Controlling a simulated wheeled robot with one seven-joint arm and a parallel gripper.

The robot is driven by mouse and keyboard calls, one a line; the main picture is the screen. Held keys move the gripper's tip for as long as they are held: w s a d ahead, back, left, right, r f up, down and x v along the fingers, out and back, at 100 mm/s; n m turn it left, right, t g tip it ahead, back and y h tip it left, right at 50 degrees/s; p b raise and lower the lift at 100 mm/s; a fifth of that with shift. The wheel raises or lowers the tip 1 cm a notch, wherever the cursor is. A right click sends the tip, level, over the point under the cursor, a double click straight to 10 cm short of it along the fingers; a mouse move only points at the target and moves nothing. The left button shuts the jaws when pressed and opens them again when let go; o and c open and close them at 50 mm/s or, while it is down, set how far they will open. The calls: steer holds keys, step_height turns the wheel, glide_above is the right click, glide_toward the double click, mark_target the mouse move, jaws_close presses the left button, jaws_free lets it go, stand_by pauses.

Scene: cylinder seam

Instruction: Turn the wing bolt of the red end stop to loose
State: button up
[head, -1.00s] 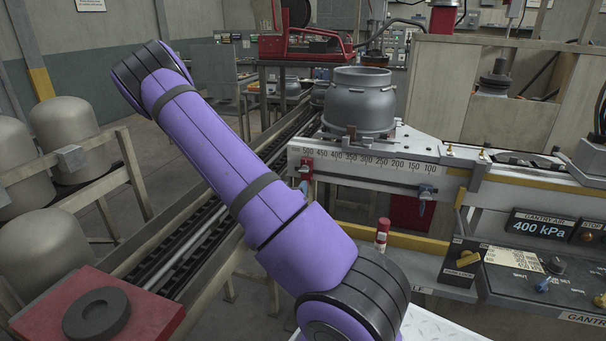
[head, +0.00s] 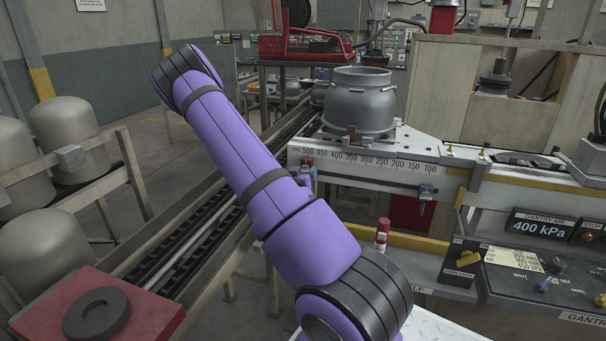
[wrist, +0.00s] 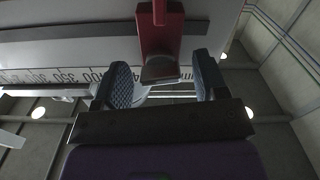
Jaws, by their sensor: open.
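The red end stop (head: 307,163) hangs on the front of the white scale rail (head: 375,166), near the high-number end. In the head view my arm partly covers its lower part. In the wrist view the red end stop (wrist: 160,28) is at the top centre. A grey-brown piece at its lower end, seemingly the wing bolt (wrist: 160,69), lies between my fingertips in the picture. My gripper (wrist: 162,78) is open, with one blue-grey padded finger on each side and visible gaps to the bolt. The bolt's turn angle is unclear.
A blue stop (head: 425,192) hangs further right on the rail. A grey cylinder (head: 357,103) stands above the rail. A conveyor (head: 190,240) runs along the left. A red-capped can (head: 382,235) and control panel (head: 535,270) are right of my arm.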

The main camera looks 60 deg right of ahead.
steer(key=shift+c, duration=0.5)
steer(key=c, duration=0.8)
